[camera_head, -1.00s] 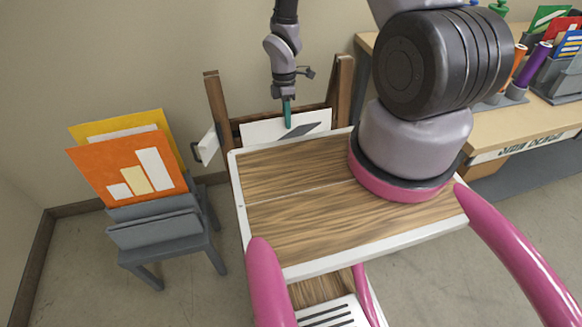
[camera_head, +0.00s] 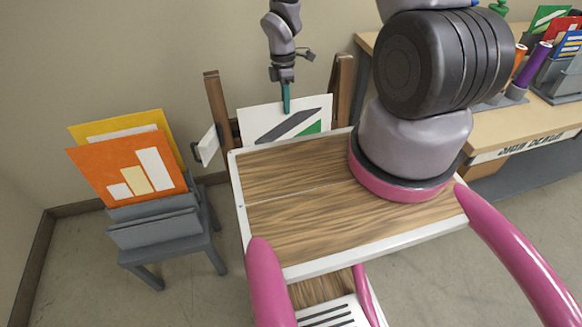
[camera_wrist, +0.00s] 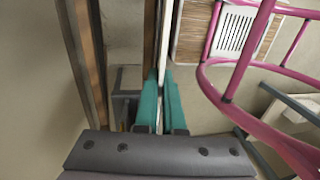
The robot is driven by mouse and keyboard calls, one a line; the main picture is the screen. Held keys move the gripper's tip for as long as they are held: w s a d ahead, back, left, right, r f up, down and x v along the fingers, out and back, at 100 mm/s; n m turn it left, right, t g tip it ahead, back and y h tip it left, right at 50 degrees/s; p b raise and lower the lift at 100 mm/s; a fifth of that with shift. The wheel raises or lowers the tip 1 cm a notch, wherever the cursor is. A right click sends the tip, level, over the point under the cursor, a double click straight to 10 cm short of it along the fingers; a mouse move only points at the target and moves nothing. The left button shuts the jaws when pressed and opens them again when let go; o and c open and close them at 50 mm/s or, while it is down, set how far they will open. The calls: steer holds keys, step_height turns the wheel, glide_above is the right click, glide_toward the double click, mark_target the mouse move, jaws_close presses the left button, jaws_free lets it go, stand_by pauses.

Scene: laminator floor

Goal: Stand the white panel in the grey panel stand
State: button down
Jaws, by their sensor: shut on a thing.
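The white panel (camera_head: 262,118), with a dark diagonal band and a green patch, stands upright behind my wood-topped tray in the head view. My gripper (camera_head: 287,108) is shut on its top edge. In the wrist view the green fingers (camera_wrist: 160,103) pinch the panel (camera_wrist: 166,35), seen edge-on as a thin white strip. The panel's lower part is hidden behind the tray.
Brown wooden posts (camera_head: 217,110) and (camera_head: 342,92) rise on both sides of the white panel. A small white piece with a dark handle (camera_head: 207,146) is beside the left post.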

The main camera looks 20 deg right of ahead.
steer(key=w+r, duration=0.2)
steer(key=r, duration=1.2)
steer(key=w+r, duration=0.3)
steer(key=r, duration=1.1)
steer(key=shift+r, duration=0.2)
stand_by(0.4)
